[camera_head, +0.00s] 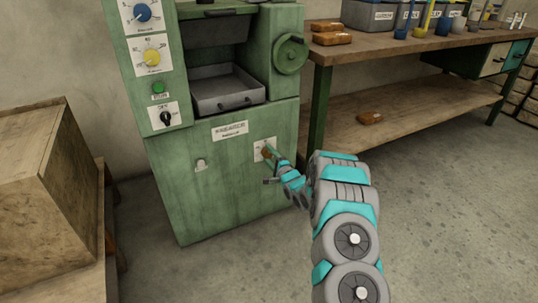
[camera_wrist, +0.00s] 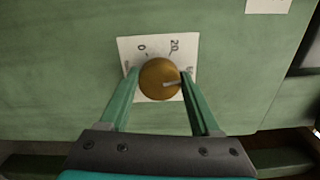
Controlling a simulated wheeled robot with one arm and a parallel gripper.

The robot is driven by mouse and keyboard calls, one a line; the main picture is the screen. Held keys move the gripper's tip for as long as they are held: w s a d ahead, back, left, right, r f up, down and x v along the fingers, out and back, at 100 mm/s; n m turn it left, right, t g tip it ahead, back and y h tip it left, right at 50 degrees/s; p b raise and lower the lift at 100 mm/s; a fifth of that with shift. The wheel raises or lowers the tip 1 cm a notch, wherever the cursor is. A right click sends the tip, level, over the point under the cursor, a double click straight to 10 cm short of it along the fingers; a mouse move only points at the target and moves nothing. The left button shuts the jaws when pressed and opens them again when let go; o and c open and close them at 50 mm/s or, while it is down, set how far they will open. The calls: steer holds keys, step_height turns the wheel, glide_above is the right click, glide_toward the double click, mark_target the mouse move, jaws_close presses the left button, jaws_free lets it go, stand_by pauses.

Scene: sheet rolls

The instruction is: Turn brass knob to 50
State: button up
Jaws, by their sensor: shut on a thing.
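The brass knob (camera_wrist: 158,76) is round and sits on a white dial plate (camera_wrist: 150,45) on the green machine's lower front. The marks "0" and "20" show at the plate's top; another mark at its right edge is partly hidden by a finger. In the head view my gripper (camera_head: 269,168) is at the plate (camera_head: 265,146), and the knob is mostly hidden.
The green machine (camera_head: 215,190) also has a blue knob (camera_head: 142,12), a yellow knob (camera_head: 152,58), a green button (camera_head: 158,88) and a black switch (camera_head: 166,118). A wooden crate (camera_head: 45,180) stands left. A workbench (camera_head: 430,48) stands right. The floor between is clear.

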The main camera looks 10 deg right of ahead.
steer(key=shift+d+m, duration=0.1)
steer(key=shift+m, duration=0.9)
steer(key=o, duration=1.4)
steer(key=shift+v, duration=3.85)
